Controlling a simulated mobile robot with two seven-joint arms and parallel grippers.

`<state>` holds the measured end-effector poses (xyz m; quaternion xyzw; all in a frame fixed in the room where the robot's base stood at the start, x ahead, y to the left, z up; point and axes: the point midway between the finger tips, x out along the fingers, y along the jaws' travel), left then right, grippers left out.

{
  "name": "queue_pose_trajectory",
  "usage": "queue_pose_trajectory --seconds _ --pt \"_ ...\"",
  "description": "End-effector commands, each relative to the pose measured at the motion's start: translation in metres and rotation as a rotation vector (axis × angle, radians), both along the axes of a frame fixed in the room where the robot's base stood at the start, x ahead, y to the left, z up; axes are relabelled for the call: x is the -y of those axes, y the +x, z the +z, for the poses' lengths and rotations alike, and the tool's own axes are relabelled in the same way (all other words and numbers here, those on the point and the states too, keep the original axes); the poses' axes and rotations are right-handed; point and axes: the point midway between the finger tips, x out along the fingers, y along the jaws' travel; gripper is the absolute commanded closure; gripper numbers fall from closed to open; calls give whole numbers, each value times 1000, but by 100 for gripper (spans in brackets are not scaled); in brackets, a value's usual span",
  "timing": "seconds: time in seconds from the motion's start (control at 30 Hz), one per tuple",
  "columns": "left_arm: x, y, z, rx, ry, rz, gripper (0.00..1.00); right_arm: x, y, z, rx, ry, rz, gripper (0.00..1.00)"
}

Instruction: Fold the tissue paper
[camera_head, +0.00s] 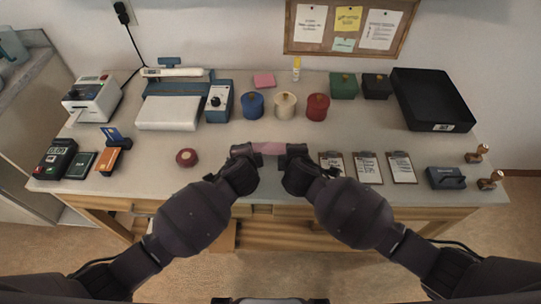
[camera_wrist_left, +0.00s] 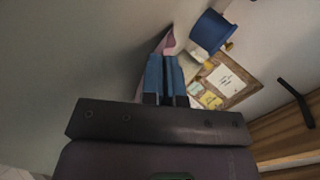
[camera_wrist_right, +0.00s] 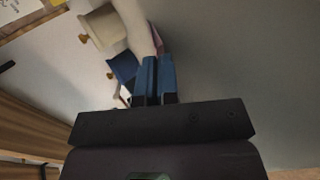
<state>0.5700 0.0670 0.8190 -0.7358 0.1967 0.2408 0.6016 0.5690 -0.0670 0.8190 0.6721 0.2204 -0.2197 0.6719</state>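The pink tissue paper (camera_head: 269,148) shows in the head view as a short strip between my two grippers, just above or on the table near its front edge; I cannot tell which. My left gripper (camera_head: 255,152) is at its left end, and my right gripper (camera_head: 284,153) is at its right end. In the left wrist view, the blue fingers are together with pink paper (camera_wrist_left: 168,42) at their tips. In the right wrist view, the fingers are also together, with a sliver of pink paper (camera_wrist_right: 157,40) at the tips. Much of the paper is hidden by the grippers.
Blue (camera_head: 252,105), cream (camera_head: 285,105) and red (camera_head: 317,106) canisters stand behind the grippers. A red round item (camera_head: 187,157) lies to the left. Several clipboards (camera_head: 367,168) lie close to the right of my right gripper. A black tray (camera_head: 432,97) is at the back right.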

Motion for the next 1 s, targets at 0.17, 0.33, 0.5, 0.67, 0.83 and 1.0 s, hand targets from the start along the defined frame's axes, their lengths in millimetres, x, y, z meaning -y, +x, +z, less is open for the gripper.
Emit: queue_pose_trajectory --seconds 0.17,0.33,0.5,0.67,0.83,1.0 --pt "0 0 -1 13 -4 3 100 0 0 -1 13 -1 -1 100" --pt "0 0 -1 13 -3 2 100 0 0 -1 13 -1 -1 100" --pt "0 0 -1 12 -4 2 76 0 0 -1 13 -1 -1 76" --pt "0 0 -1 12 -4 2 53 0 0 -1 12 -1 -1 53" --pt "0 -1 -2 10 -3 2 53 0 0 -1 12 -1 -1 53" --pt "0 -5 7 9 -5 2 53 0 -4 9 13 2 0 53"
